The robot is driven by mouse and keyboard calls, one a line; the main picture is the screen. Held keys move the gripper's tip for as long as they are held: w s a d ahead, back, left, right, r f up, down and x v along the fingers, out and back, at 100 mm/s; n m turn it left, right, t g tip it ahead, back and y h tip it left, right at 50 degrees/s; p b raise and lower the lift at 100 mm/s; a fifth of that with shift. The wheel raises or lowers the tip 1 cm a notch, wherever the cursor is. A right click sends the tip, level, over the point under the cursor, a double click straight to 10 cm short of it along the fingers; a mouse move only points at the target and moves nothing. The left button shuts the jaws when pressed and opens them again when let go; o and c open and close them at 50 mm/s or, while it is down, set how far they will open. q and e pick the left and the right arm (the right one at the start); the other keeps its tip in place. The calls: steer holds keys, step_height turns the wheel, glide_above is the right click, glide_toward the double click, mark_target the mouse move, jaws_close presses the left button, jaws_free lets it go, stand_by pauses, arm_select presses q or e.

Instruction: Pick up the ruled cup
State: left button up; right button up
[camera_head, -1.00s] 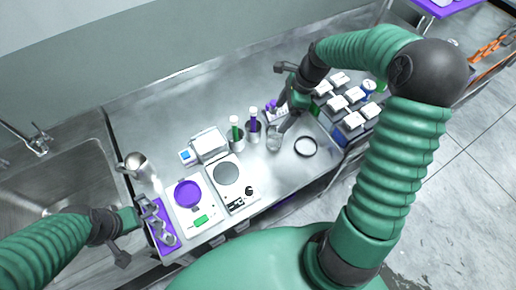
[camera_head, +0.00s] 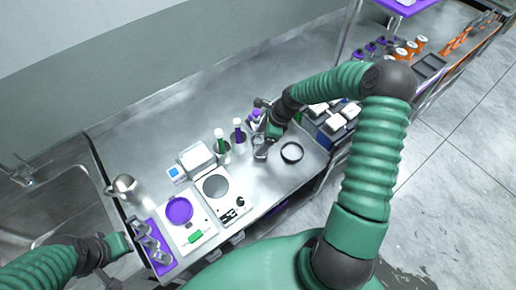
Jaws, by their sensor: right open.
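The ruled cup (camera_head: 260,152) looks like a small clear vessel standing on the steel bench, left of a black ring. My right gripper (camera_head: 263,141) is at the cup, its open fingers pointing down close to the rim. The fingers partly cover the cup, and I cannot tell whether they touch it or stand around it. Any markings on the cup are too small to see. My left gripper (camera_head: 128,243) is at the lower left, beside a purple tray; its fingers are too unclear to judge.
The black ring (camera_head: 291,152) lies right of the cup. Metal pots with a green bottle (camera_head: 219,139) and a purple bottle (camera_head: 238,129) stand just left. Scales (camera_head: 225,213), a metal jug (camera_head: 127,187) and a sink (camera_head: 55,205) are further left. White-lidded boxes (camera_head: 335,123) stand right.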

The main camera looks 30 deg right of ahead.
mark_target(262, 141)
steer(key=shift+w+f, duration=0.2)
steer(key=shift+f, duration=0.45)
steer(key=shift+w+f, duration=0.15)
steer(key=shift+f, duration=0.45)
steer(key=shift+w+d+f, duration=0.2)
steer(key=shift+d+f, duration=0.1)
steer(key=shift+d, duration=0.25)
steer(key=shift+s+a+r, duration=0.1)
steer(key=shift+a+r, duration=0.1)
steer(key=shift+a, duration=0.05)
steer(key=c, duration=0.4)
steer(key=shift+s+a+r, duration=0.1)
steer(key=shift+a+r, duration=0.05)
steer(key=shift+a, duration=0.3)
steer(key=c, duration=0.5)
steer(key=shift+c, duration=1.1)
steer(key=c, duration=0.5)
arm_select(q)
steer(key=shift+d+r, duration=0.2)
steer(key=shift+d, duration=0.65)
arm_select(e)
steer(key=shift+o, duration=0.2)
steer(key=shift+d, duration=0.5)
